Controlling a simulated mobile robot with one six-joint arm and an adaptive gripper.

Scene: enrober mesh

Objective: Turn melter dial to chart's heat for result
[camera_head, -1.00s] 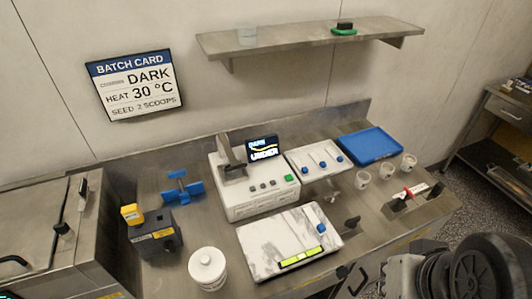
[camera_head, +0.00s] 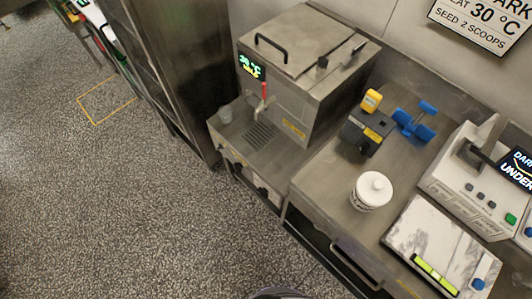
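The melter (camera_head: 300,75) is a steel box with a lid and a red-handled tap (camera_head: 264,92), at the upper middle. Its small display (camera_head: 250,66) appears to read 30 °C in green; the yellow line below is too small to read. Dark knob-like parts (camera_head: 262,192) show on the front below it; I cannot tell whether one is the dial. The batch card (camera_head: 482,20) is cut off at the top right and reads heat 30 °C, seed 2 scoops. The tester display (camera_head: 517,168) reads "DARK", partly cut off, and "UNDER". My gripper is out of view.
A white lidded jar (camera_head: 371,191), a black-and-yellow device (camera_head: 367,131), a blue stand (camera_head: 416,121) and a marble slab (camera_head: 437,244) are on the right bench. The speckled floor (camera_head: 130,210) at left is open.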

